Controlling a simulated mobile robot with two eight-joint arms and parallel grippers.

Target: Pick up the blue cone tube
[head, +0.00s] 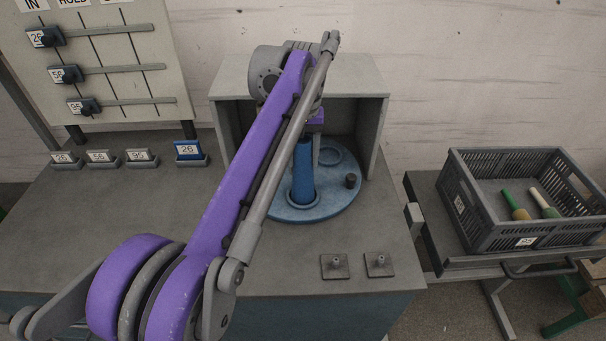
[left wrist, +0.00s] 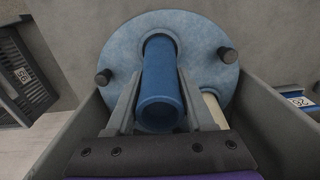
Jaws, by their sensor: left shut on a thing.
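In the left wrist view the tube (left wrist: 160,90) lies between the two fingers of my left gripper (left wrist: 160,80), one finger on each side. My left gripper (head: 315,130) is shut on the tube's upper part; my purple arm partly hides it in the head view. The tube's foot still appears at the plate. My right gripper is not in view.
The grey housing (head: 374,110) encloses the plate at the sides and top. A pale cylinder (left wrist: 212,108) stands beside the tube. Black knobs (head: 350,181) rise from the plate. A dark crate (head: 470,215) with two stick-like items stands right. Label holders (head: 142,159) line the left bench.

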